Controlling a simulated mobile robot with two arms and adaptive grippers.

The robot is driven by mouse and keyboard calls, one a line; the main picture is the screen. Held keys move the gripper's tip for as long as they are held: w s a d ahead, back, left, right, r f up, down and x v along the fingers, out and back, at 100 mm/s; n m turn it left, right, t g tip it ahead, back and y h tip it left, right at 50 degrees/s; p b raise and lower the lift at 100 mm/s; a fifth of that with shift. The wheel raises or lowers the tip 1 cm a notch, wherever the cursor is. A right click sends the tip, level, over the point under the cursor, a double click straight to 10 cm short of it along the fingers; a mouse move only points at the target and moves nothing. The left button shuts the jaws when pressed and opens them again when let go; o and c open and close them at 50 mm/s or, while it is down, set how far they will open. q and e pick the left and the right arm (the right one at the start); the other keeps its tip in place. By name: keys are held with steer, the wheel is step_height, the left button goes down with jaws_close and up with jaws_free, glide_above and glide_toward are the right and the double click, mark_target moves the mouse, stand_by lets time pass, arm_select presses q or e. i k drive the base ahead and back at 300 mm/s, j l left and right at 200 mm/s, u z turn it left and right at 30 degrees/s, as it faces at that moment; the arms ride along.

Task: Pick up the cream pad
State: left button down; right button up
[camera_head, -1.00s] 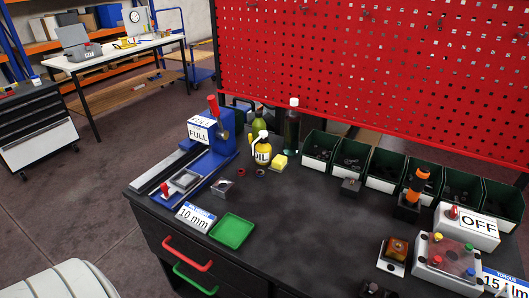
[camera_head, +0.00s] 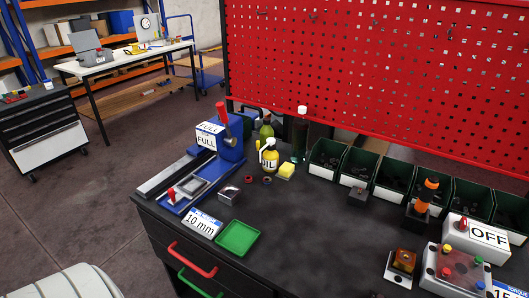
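No pad that is clearly cream shows in the head view. The closest in look is a small pale yellow block (camera_head: 286,171) lying on the dark workbench (camera_head: 310,225), right of the yellow oil bottle (camera_head: 269,157). I cannot tell if it is the pad. Neither of my grippers is in view.
A blue fixture (camera_head: 212,150) with a red handle stands at the bench's left, with a green tray (camera_head: 237,238) in front. Dark green bins (camera_head: 357,163) line the back below the red pegboard (camera_head: 380,70). An OFF box (camera_head: 475,236) stands at right. The bench middle is clear.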

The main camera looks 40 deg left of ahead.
mark_target(287, 169)
steer(key=u, duration=1.45)
